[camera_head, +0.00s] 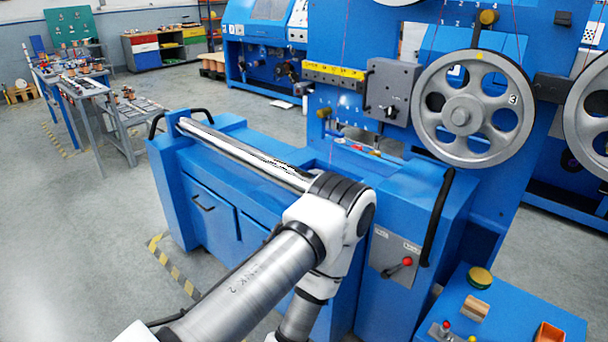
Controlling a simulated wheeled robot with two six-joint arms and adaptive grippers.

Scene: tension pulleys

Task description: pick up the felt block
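A small tan block (475,308), which looks like the felt block, lies on the blue bench top (545,317) at the lower right. It stands apart from the things around it, and no gripper is near it in view. My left arm comes in from the lower left, bends at a white and dark joint in the middle and runs down out of the frame. Its gripper is hidden below the frame's edge. My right arm and gripper are not in view.
By the block are a yellow-topped round thing (480,278), red and yellow knobs (446,326) and an orange tray (549,333). A blue machine with large spoked pulleys (472,108) and a red-knobbed lever (406,262) stands behind. Open floor (90,230) lies left.

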